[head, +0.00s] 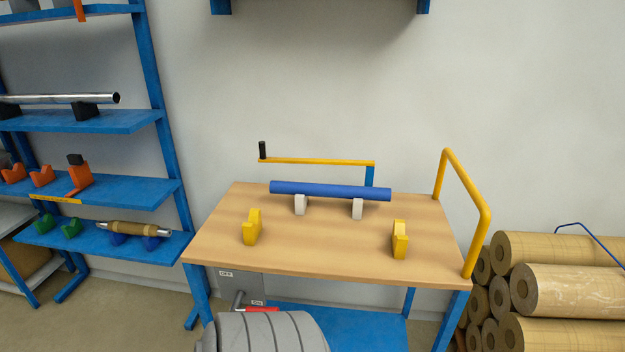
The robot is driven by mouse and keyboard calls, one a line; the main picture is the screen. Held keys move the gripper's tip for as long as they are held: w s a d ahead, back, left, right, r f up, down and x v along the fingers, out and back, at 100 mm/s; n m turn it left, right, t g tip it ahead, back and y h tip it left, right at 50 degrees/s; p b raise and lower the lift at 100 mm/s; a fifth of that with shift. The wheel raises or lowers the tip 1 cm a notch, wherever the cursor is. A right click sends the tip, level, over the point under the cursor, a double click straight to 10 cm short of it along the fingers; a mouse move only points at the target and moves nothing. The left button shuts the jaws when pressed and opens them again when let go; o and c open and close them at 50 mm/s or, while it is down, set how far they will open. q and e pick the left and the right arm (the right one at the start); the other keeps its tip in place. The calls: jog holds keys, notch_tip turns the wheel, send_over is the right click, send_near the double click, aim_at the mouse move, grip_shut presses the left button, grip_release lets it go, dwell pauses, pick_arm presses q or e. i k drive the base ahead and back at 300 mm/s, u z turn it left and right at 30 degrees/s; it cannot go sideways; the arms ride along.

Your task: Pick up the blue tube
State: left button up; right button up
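The blue tube (330,190) lies level, left to right, near the back of the wooden table (320,262). It rests on two white supports, the left one (300,205) and the right one (357,209). Both ends of the tube are free and visible. Neither of my grippers shows in the head view.
Yellow brackets stand at the table's front left (252,227) and front right (400,240). A yellow crank (315,161) is behind the tube, and a yellow rail (467,200) rises at the right edge. Blue shelves (110,190) stand left; large rolls (565,290) lie right.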

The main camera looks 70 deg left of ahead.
aim_at(281, 186)
jog(key=u, duration=0.75)
jog(key=i, duration=0.75)
jog(key=u, duration=0.9)
